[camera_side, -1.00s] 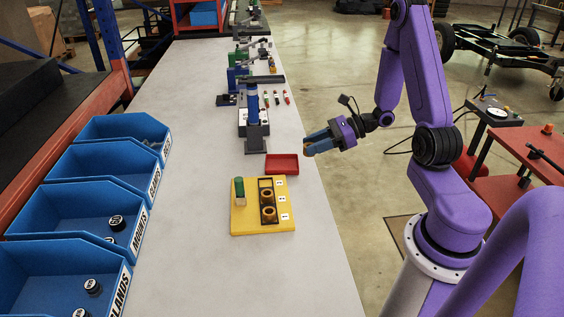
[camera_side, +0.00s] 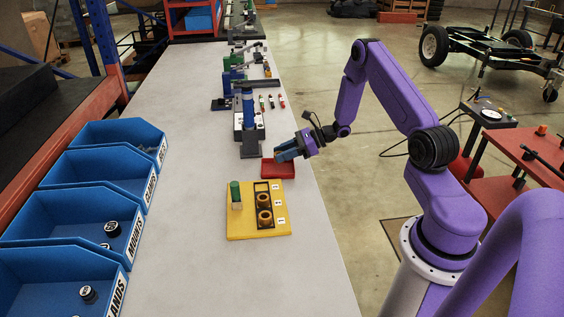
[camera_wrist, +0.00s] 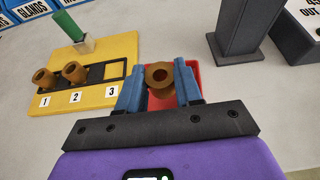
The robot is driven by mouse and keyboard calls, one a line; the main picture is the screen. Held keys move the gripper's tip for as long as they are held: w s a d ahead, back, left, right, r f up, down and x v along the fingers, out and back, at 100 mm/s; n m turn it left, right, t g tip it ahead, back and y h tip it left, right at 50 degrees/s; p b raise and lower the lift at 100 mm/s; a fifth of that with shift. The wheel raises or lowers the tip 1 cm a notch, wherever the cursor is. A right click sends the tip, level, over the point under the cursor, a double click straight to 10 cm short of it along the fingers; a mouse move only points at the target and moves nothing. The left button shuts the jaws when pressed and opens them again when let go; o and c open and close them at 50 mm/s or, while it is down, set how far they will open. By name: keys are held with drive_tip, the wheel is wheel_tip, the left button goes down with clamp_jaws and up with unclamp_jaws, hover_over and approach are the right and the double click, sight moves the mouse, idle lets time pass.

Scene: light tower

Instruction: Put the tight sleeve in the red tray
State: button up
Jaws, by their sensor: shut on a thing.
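My gripper (camera_side: 281,154) is over the red tray (camera_side: 278,172), near the right edge of the table. In the wrist view my gripper (camera_wrist: 160,82) has its blue fingers shut on a brown ring-shaped sleeve (camera_wrist: 160,70). Behind the held sleeve, the red tray (camera_wrist: 162,102) shows between and beside the fingers. I cannot tell whether the sleeve touches the tray. Two similar sleeves stand in the black holder at places 1 (camera_wrist: 45,77) and 2 (camera_wrist: 74,71). The place marked 3 is empty.
The yellow board (camera_side: 240,220) carries the black holder and a green-topped post (camera_side: 236,192). A grey stand (camera_side: 250,145) is just beyond the tray. Blue bins (camera_side: 78,222) line the left side. The table middle is clear.

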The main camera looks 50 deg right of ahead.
drive_tip(key=shift+w+d+f, duration=0.1)
drive_tip(key=shift+w+f, duration=0.25)
drive_tip(key=shift+f, duration=1.6)
drive_tip(key=shift+f, duration=0.15)
drive_tip(key=o, duration=1.1)
drive_tip(key=shift+c, duration=0.2)
